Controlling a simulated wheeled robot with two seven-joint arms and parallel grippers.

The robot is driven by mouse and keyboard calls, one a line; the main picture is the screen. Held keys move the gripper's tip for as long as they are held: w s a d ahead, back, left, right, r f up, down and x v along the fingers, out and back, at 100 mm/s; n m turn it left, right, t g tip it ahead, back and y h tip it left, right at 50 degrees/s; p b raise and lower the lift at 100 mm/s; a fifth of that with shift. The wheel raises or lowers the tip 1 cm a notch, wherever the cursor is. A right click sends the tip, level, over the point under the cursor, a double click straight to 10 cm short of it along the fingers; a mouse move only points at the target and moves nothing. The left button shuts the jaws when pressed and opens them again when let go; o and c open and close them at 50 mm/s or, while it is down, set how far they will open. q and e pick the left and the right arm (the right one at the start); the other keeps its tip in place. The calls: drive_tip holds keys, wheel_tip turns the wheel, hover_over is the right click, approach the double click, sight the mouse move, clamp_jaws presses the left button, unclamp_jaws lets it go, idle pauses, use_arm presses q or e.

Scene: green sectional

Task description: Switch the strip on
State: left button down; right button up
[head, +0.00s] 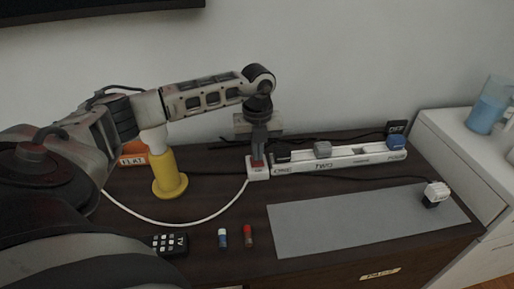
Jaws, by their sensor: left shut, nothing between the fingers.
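A white power strip (340,162) lies along the back of the dark cabinet top, with labels on its front such as "TWO". Dark, grey and blue plugs sit in it. At its left end is a white block with a red switch (257,164). My left gripper (258,158) points straight down over this end, shut and empty. Its fingertips are at or just above the red switch; I cannot tell whether they touch, and they hide part of it. My right gripper is not in view.
A yellow-based stand (168,175) is left of the strip. A remote (168,244) and two small batteries (235,237) lie in front. A white cable loops across the top.

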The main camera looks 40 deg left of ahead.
sight(258, 163)
use_arm(q)
drive_tip(key=shift+f+b, duration=0.45)
drive_tip(key=shift+f, duration=0.35)
drive_tip(key=shift+r, duration=0.1)
drive_tip(key=shift+r+p, duration=2.95)
drive_tip(key=shift+r, duration=0.55)
